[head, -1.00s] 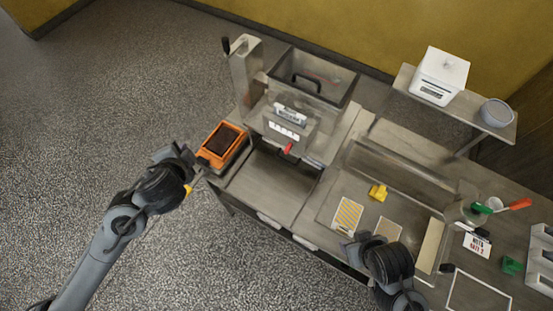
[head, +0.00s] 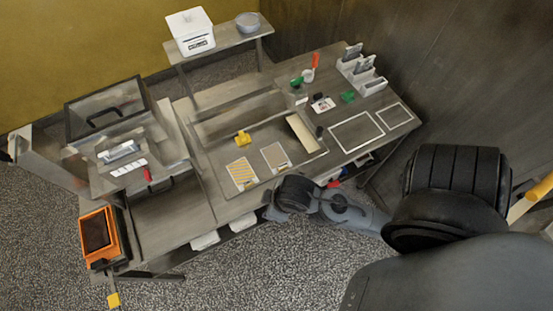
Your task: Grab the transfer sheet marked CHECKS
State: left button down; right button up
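A sheet with yellow diagonal stripes (head: 242,173) lies flat at the front of the steel worktop. A longer cream strip (head: 303,134) lies further right. I cannot read CHECKS on any of them. A white rack (head: 360,75) at the far right corner holds several grey upright pieces, too small to read. My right forearm, with its dark rounded wrist, reaches in from the right to the front edge, just below the sheets. Its fingertips are not clearly visible. My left gripper does not show.
Two white-outlined rectangles (head: 356,133) mark bare worktop at right. A yellow block (head: 243,138), a small label card (head: 322,104) and a green item (head: 347,97) lie around. A steel machine with a hopper (head: 105,108) and an orange-framed tray (head: 97,235) stand at left.

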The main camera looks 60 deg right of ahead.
dwell(0.3)
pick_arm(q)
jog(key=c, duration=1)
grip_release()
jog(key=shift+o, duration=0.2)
